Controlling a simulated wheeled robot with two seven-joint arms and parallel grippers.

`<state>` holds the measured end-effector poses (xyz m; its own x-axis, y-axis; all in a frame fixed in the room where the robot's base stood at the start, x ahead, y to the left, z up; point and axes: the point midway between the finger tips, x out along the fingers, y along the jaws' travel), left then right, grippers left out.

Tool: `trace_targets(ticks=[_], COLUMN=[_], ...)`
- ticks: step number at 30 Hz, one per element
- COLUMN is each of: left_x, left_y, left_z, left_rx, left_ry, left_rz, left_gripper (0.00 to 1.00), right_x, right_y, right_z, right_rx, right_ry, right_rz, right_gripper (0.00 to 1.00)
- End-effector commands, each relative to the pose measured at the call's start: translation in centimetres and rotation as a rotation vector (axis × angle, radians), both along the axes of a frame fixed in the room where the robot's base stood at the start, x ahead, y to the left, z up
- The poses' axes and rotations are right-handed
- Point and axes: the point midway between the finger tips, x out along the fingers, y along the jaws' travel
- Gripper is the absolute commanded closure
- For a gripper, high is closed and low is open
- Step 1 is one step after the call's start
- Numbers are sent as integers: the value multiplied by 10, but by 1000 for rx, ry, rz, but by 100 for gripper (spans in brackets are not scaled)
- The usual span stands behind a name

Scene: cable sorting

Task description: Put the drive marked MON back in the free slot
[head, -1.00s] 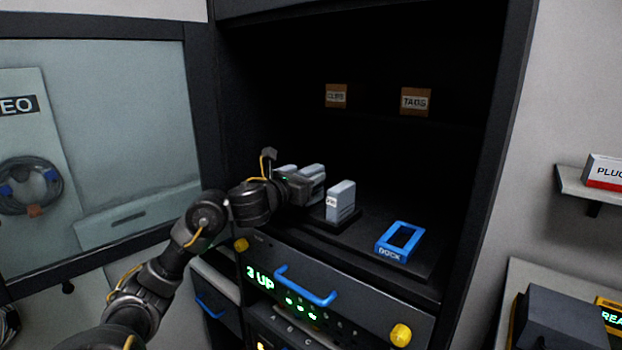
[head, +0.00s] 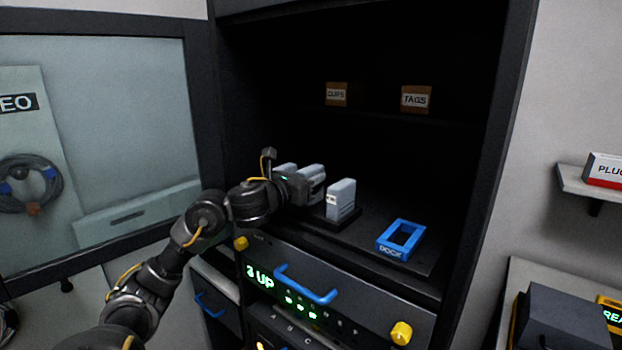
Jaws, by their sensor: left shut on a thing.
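My left gripper (head: 312,184) reaches into the dark cabinet from the left. It is shut on a light grey drive (head: 312,171), which my fingers partly cover; I cannot read its marking. Another grey drive (head: 341,198) stands upright just right of the gripper, on a low dark base (head: 333,219); its small label is too small to read. A further grey drive (head: 285,169) shows partly behind the gripper. The slots are hidden by the gripper and drives, so I cannot tell which one is free. My right gripper is not in view.
A blue frame marked DOCK (head: 401,240) lies on the shelf to the right. Below is a panel reading 3 UP with a blue handle (head: 306,286) and yellow knobs (head: 401,333). Boxes marked CLIPS (head: 336,94) and TAGS (head: 415,99) stand at the back.

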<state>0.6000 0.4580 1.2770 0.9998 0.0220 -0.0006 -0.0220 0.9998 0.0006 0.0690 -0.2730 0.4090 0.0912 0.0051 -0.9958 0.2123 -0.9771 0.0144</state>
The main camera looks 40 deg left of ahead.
Motion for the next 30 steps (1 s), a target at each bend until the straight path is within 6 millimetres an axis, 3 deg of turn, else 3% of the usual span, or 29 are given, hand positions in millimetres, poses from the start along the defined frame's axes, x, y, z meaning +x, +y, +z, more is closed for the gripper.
trace_targets(ticks=[30], left_x=[0], left_y=[0], left_z=[-6], left_rx=[0], left_ry=[-2], left_rz=[0], left_gripper=[100], right_x=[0], right_y=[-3], right_z=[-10], right_rx=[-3], right_ry=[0], right_rz=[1], right_gripper=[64])
